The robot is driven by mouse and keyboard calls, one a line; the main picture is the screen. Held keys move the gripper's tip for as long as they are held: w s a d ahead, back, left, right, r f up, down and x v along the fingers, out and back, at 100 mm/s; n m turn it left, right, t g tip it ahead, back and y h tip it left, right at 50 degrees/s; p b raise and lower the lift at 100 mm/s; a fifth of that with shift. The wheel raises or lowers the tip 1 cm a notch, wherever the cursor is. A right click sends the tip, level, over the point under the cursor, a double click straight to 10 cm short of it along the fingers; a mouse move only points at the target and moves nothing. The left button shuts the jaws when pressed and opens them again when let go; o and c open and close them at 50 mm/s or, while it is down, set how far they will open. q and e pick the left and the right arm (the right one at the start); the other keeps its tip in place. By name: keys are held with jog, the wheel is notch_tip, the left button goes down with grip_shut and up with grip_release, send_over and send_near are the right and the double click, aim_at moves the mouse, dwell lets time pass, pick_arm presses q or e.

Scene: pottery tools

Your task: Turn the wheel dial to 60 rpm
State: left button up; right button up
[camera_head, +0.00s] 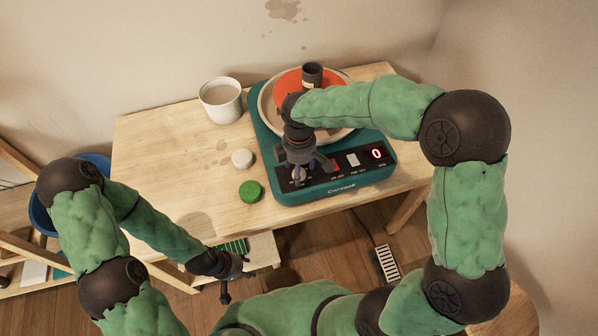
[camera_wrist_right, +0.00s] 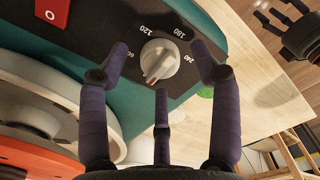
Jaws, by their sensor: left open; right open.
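The teal pottery wheel (camera_head: 380,178) stands on the wooden table, and its red display (camera_head: 376,154) reads 0. The wheel dial (camera_wrist_right: 160,60) is a light grey knob on the black panel, with 60, 120, 180 and 240 printed around it. Its red mark is at the bottom of the knob in the right wrist view, away from the 60. My right gripper (camera_head: 302,178) is open over the panel and hides the dial in the head view. In the right wrist view its fingers (camera_wrist_right: 160,85) spread around the dial. My left gripper (camera_head: 238,280) is open, low before the table.
A white mug (camera_head: 221,100), a white round piece (camera_head: 242,158) and a green round lid (camera_head: 250,191) lie left of the wheel. A dark cylinder (camera_head: 312,74) stands by the orange disc (camera_head: 290,84) on the wheel plate. The table's left part is clear.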

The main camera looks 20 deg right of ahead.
jog(key=shift+f, duration=0.45)
jog(key=c, duration=1.2)
jog(key=shift+o, duration=0.2)
